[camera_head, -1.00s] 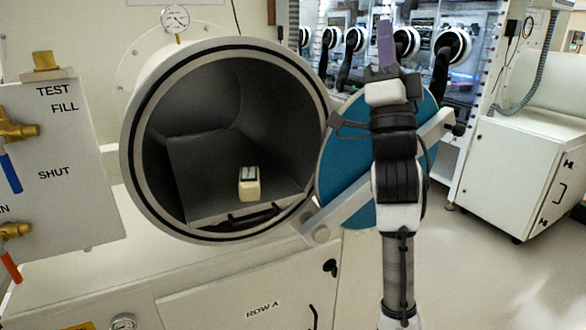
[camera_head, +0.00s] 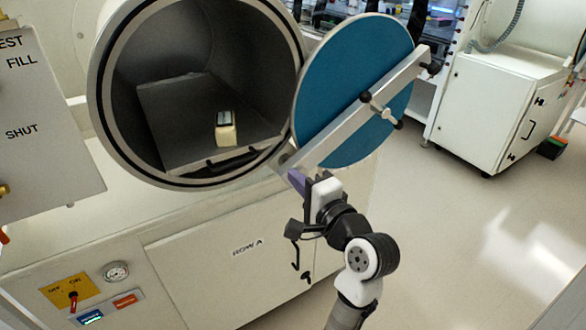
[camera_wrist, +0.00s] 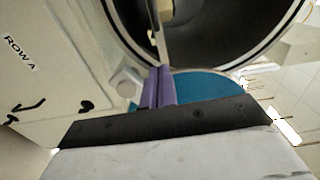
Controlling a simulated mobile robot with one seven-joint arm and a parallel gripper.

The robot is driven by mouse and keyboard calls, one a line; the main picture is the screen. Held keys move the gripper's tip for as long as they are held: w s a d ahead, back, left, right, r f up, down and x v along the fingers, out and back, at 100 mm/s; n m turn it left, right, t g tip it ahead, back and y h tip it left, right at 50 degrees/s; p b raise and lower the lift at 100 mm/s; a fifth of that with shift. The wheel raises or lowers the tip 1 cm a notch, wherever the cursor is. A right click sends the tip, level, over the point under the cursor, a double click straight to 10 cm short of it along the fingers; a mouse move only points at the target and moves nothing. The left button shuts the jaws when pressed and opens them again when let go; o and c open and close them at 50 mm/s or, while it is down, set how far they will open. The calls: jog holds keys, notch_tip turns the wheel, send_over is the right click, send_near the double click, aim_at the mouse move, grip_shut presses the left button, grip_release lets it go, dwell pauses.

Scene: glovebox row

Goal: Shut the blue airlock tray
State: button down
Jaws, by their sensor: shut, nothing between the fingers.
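The round airlock chamber (camera_head: 97,100) stands open at left. Its round blue door (camera_head: 352,75) is swung out to the right, with a grey diagonal bar (camera_head: 345,122) and a small handle (camera_head: 382,110) across it. A grey tray (camera_head: 160,108) lies inside the chamber, a dark handle at its front; no blue tray shows. My gripper (camera_head: 297,180) is shut and empty, its purple fingers just below the bar's lower left, hinge end. In the wrist view the shut fingers (camera_wrist: 159,86) point toward the chamber opening, the blue door (camera_wrist: 210,90) partly behind them. I cannot tell whether they touch anything.
A cream-coloured item with a dark top (camera_head: 225,128) stands on the tray. The valve panel (camera_head: 45,110) is at the left. A white cabinet (camera_head: 495,110) stands at the back right.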

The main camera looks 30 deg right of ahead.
jog(key=p, duration=0.3)
send_near(253, 134)
jog(key=shift+w+a+r, duration=0.1)
jog(key=shift+r, duration=0.15)
jog(key=shift+w+f, duration=0.1)
jog(key=shift+w, duration=0.3)
jog(key=w+p, duration=0.1)
jog(key=w, duration=0.8)
jog(key=shift+w+a, duration=0.1)
jog(key=shift+a, duration=0.1)
